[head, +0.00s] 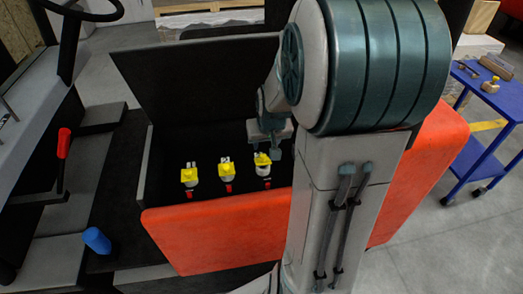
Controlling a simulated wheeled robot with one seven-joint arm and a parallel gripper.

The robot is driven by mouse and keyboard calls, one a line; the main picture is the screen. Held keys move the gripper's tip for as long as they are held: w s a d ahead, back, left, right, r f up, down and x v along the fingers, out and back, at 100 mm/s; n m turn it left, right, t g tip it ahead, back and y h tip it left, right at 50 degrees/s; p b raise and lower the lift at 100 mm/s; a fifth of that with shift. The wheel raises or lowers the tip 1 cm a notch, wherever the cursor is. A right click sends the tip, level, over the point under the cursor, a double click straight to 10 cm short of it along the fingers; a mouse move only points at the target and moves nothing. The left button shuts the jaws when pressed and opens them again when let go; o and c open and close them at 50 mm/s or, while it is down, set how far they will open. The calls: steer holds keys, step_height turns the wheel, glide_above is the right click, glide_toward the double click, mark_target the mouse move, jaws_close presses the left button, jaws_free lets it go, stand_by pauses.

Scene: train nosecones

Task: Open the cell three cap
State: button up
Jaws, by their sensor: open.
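Three yellow caps sit on white cells in a row inside the dark open compartment: a left cap (189,174), a middle cap (226,170) and a right cap (262,159). No cell numbers are readable. The right cap looks tilted compared with the other two, with a dark gap by it. My gripper (268,149) is open, pointing down just above and beside the right cap. I cannot tell whether a finger touches it. My arm covers the compartment's right side.
A large orange panel (220,235) forms the near edge of the compartment. A dark lid (200,75) stands raised behind it. A red lever (64,143) and a blue cylinder (97,240) are at left. A blue cart (490,125) stands at right.

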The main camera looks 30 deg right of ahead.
mark_target(263, 155)
steer(key=x, duration=0.9)
steer(key=shift+b, duration=0.3)
steer(key=shift+c, duration=0.2)
jaws_close()
steer(key=shift+w+r, duration=0.1)
steer(key=shift+r, duration=0.05)
